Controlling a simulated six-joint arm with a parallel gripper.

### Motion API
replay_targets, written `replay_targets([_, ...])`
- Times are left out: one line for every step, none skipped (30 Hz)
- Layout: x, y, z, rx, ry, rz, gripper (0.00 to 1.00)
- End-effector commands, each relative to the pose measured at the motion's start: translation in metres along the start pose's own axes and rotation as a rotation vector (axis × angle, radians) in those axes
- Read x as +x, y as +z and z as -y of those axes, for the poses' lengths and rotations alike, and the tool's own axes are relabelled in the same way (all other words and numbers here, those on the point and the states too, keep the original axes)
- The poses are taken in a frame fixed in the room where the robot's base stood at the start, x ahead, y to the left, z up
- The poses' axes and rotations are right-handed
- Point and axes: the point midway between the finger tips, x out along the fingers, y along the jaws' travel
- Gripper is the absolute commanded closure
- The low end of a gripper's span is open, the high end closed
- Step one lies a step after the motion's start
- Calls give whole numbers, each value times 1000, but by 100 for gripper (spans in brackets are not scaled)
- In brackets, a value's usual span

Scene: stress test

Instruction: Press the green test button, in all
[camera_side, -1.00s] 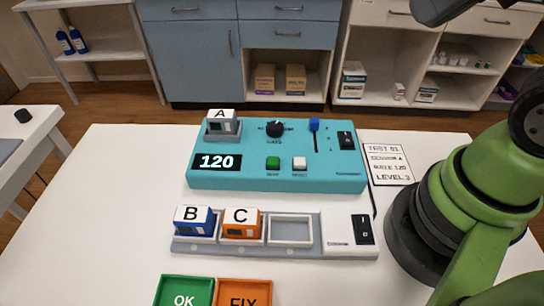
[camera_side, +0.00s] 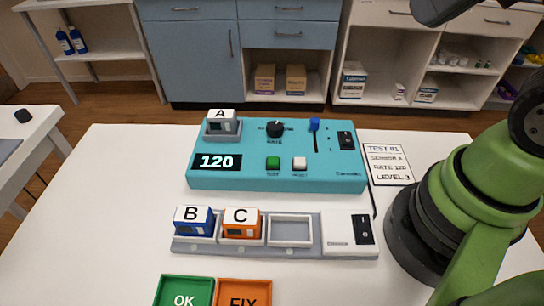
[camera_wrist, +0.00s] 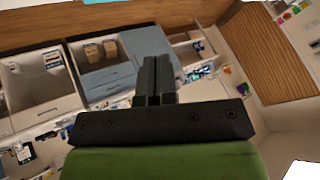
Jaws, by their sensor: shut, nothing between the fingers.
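The green test button (camera_side: 273,163) sits on the front part of the teal test box (camera_side: 340,180), right of its display (camera_side: 216,162), which reads 120. A white button (camera_side: 299,163) is just right of it. Block A (camera_side: 221,122) stands in a grey seat at the box's back left. My gripper (camera_wrist: 158,75) shows in the wrist view, fingers together and empty, with the cabinets beyond it. In the side view my green arm is at the right, and the fingers are not clearly seen near the box.
A grey rack (camera_side: 255,246) in front holds block B (camera_side: 193,222) and block C (camera_side: 241,223), with an empty slot at right. A test card (camera_side: 388,164) lies right of the box. Green OK (camera_side: 184,291) and orange FIX (camera_side: 244,292) trays are at the front edge.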

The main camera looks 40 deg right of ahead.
Motion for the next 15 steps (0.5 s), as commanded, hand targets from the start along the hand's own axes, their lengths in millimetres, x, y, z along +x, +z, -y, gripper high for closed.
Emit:
replay_targets([0, 0, 0, 0, 0, 0, 100])
replay_targets([0, 0, 0, 0, 0, 0, 100])
replay_targets([0, 0, 0, 0, 0, 0, 100])
replay_targets([0, 0, 0, -1, -1, 0, 100])
replay_targets([1, 0, 1, -5, -3, 1, 100])
replay_targets([2, -1, 2, -13, -7, 3, 100])
replay_targets([4, -2, 4, -24, -13, 4, 100])
replay_targets([6, -4, 6, -37, -19, 7, 100])
replay_targets([10, -6, 9, -61, -31, 9, 100])
replay_targets([14, -9, 13, -85, -42, 10, 100])
replay_targets([19, -11, 16, -111, -54, 11, 100])
replay_targets([27, -15, 23, -150, -71, 10, 100])
replay_targets([33, -18, 27, -181, -84, 9, 100])
replay_targets([40, -20, 32, -213, -96, 8, 100])
replay_targets([50, -23, 39, -258, -110, 3, 100])
